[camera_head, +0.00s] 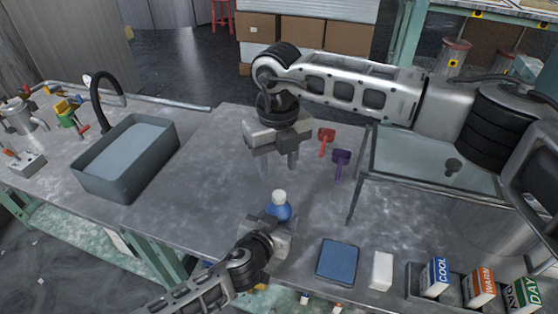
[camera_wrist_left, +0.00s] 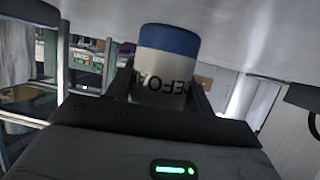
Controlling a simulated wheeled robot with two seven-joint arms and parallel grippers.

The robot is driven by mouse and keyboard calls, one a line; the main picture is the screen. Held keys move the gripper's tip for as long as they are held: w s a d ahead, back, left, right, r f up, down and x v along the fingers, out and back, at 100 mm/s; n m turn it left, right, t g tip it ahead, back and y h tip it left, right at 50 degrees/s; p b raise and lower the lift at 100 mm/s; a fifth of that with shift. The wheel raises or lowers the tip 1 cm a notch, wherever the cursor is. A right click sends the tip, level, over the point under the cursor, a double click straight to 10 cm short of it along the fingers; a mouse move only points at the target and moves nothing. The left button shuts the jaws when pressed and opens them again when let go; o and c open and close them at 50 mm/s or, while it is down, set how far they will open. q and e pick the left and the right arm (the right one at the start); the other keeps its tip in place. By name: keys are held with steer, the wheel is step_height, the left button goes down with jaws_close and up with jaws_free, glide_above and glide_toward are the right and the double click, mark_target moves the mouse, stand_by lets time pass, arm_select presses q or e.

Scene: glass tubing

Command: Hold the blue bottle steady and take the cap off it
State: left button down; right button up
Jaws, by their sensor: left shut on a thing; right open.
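The blue bottle (camera_head: 279,210) stands near the front middle of the table, with its white cap (camera_head: 279,196) on top. My left gripper (camera_head: 273,220) is shut on the bottle's body from the front. In the left wrist view the bottle (camera_wrist_left: 168,65) sits between the two dark fingers, showing a blue band and a white label with partly hidden black letters. The cap does not show there. My right gripper (camera_head: 281,163) is open and empty, its fingers pointing down. In the head view it appears behind and above the bottle, apart from the cap.
A red scoop (camera_head: 326,137) and a purple scoop (camera_head: 341,158) lie right of my right gripper. A grey basin (camera_head: 118,190) is at the left. A blue pad (camera_head: 339,261), a white block (camera_head: 381,271) and several labelled cartons (camera_head: 434,276) line the front right. The table left of the bottle is clear.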

mark_target(279, 194)
steer(key=m, duration=0.7)
steer(key=shift+m, duration=0.3)
steer(key=m, duration=0.5)
steer(key=shift+d, duration=0.1)
steer(key=shift+f+m, duration=0.2)
steer(key=shift+m, duration=0.1)
step_height(279, 194, down, 8)
steer(key=shift+r, duration=0.15)
jaws_close()
